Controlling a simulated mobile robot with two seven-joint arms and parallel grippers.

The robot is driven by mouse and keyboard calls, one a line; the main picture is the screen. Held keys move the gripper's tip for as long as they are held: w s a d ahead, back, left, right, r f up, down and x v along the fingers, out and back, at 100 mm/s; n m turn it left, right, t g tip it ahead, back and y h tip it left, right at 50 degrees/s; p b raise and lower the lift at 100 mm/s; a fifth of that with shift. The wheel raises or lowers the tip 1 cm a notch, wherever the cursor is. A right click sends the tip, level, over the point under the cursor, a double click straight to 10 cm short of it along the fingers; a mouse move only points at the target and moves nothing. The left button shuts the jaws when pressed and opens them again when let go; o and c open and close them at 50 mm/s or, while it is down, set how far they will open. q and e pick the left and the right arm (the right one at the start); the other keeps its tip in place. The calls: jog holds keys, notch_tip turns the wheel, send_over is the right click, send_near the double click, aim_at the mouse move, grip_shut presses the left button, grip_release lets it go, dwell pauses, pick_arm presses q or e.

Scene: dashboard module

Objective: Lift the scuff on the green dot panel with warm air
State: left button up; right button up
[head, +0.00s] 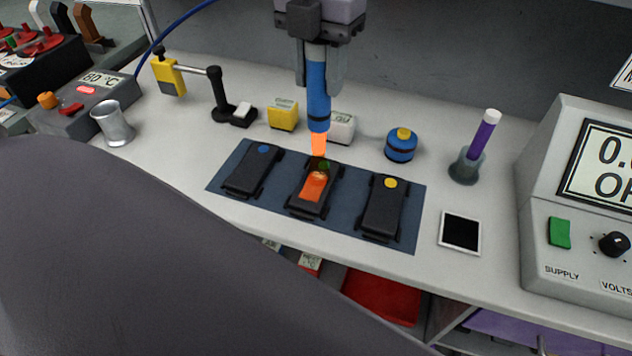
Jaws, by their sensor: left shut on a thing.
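Three black panels lie in a row on a dark blue mat (221,184). The left panel (249,176) has a blue dot and the right panel (382,213) a yellow dot. The middle panel, the green dot panel (306,206), has a dark green dot at its far end and an orange glow on its face; I cannot make out the scuff under the glow. My left gripper (318,75) is shut on a blue hot-air handpiece (317,105), held upright, nozzle down, above the far end of this panel. An orange jet shows between nozzle and panel. My right gripper is out of view.
A heater unit (85,108) reading 80 °C and a metal cup (113,124) stand at left. Behind the mat are a yellow block (283,115) and a blue round pot (401,146). A purple stick (483,139), black square (460,232) and supply box (585,200) are at right.

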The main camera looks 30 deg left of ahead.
pick_arm(q)
jog(key=shift+w, duration=0.25)
jog(key=shift+s, duration=0.15)
